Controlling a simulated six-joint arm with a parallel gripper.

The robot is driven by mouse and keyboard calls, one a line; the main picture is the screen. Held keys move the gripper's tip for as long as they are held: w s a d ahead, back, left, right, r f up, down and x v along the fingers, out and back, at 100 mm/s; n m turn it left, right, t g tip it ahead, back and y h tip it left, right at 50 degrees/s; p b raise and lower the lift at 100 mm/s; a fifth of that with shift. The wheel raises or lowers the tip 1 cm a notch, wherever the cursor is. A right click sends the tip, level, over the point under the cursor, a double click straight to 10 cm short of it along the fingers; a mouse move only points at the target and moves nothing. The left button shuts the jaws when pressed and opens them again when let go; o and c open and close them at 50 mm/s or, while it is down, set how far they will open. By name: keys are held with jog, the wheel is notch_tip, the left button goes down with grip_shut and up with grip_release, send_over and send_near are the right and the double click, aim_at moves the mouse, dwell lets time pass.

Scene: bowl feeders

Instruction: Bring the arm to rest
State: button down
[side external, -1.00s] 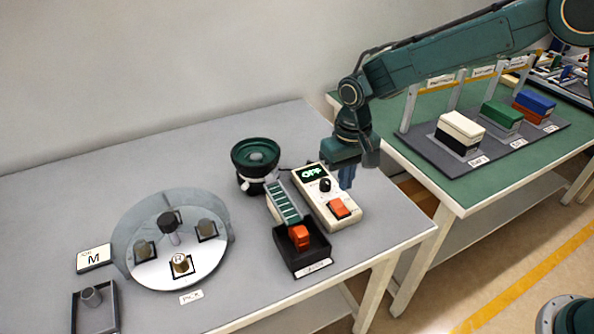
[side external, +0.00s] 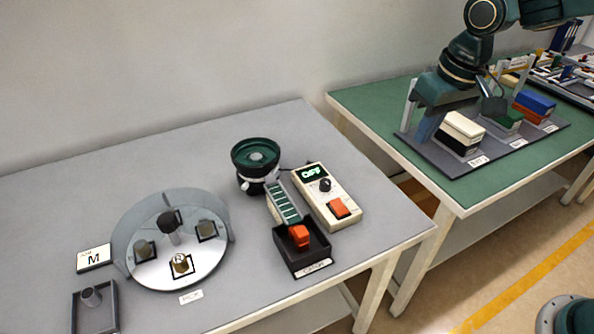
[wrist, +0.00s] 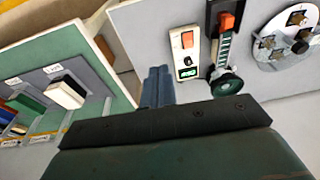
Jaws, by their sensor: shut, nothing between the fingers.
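My gripper (side external: 424,128) is shut and empty, above the left end of the dark board on the green table in the side view. Its blue-grey fingers (wrist: 158,86) are together in the wrist view. My arm reaches in from the upper right, and part of it hides the green block on the board. The control box (side external: 327,197) reads OFF and stands on the grey table, apart from my gripper; it also shows in the wrist view (wrist: 186,52).
The grey table (side external: 80,185) bears a green bowl feeder (side external: 255,158), a black bin (side external: 303,252) with orange pieces, and a round disc (side external: 150,270). A white-and-black block (side external: 462,128) and a blue block (side external: 536,102) stand on the dark board near my gripper.

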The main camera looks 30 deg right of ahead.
jog(key=s+d+r+t, duration=0.1)
jog(key=s+d, duration=0.3)
jog(key=s, duration=0.6)
jog(key=s+d+r+t, duration=0.2)
jog(key=s+d+r, duration=0.1)
jog(key=s, duration=0.7)
jog(key=shift+d+r, duration=0.2)
jog(key=shift+d, duration=0.2)
dwell(0.6)
